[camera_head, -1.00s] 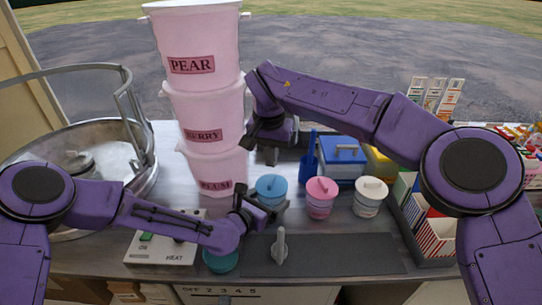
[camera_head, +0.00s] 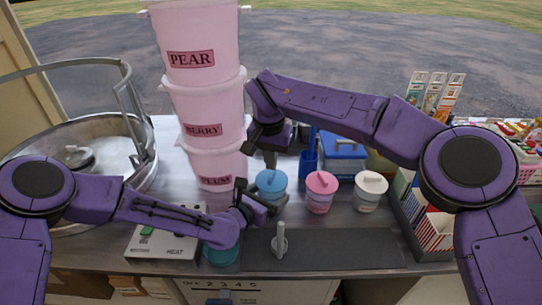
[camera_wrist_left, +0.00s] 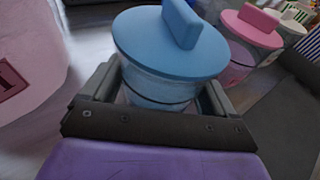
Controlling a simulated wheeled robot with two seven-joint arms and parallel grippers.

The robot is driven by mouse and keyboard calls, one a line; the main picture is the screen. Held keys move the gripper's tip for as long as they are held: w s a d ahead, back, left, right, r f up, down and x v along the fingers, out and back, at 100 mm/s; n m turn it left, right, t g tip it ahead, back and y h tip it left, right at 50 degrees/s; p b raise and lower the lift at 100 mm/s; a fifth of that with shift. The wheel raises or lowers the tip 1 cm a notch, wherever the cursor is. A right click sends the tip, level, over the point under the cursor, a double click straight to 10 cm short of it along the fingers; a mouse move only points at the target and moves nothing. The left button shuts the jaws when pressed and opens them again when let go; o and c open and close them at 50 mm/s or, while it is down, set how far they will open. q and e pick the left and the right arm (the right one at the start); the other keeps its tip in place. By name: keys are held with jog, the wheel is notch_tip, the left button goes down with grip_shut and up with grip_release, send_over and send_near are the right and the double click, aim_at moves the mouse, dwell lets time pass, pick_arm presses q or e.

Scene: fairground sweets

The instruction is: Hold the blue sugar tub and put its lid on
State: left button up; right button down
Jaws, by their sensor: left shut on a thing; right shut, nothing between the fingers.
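The blue sugar tub (camera_wrist_left: 155,92) stands upright between the fingers of my left gripper (camera_wrist_left: 160,100), which is shut on it. Its blue lid (camera_wrist_left: 170,42), with a raised fin handle, lies across the tub's top in the left wrist view. I cannot tell whether the lid is fully seated. In the head view the lid (camera_head: 271,182) shows above my left gripper (camera_head: 262,203). My right gripper (camera_head: 270,160) is shut and empty just above and behind the lid's handle. I cannot tell whether it touches the handle.
A pink tub (camera_head: 320,195) and a cream-lidded tub (camera_head: 368,194) stand to the right. Stacked pink buckets (camera_head: 210,130) rise at the left behind. A teal round thing (camera_head: 221,256) is partly hidden by my left arm. A grey upright-handled tool (camera_head: 279,240) stands on the dark mat (camera_head: 345,250).

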pick_arm(q)
jog(key=shift+r, duration=0.15)
pick_arm(e)
jog(key=shift+f, duration=1.2)
notch_tip(320, 180, up, 5)
jog(key=shift+r, duration=0.1)
pick_arm(q)
jog(key=shift+f+b, duration=0.5)
jog(key=shift+b, duration=0.1)
pick_arm(e)
jog(key=shift+f, duration=0.65)
pick_arm(q)
jog(key=shift+w, duration=0.1)
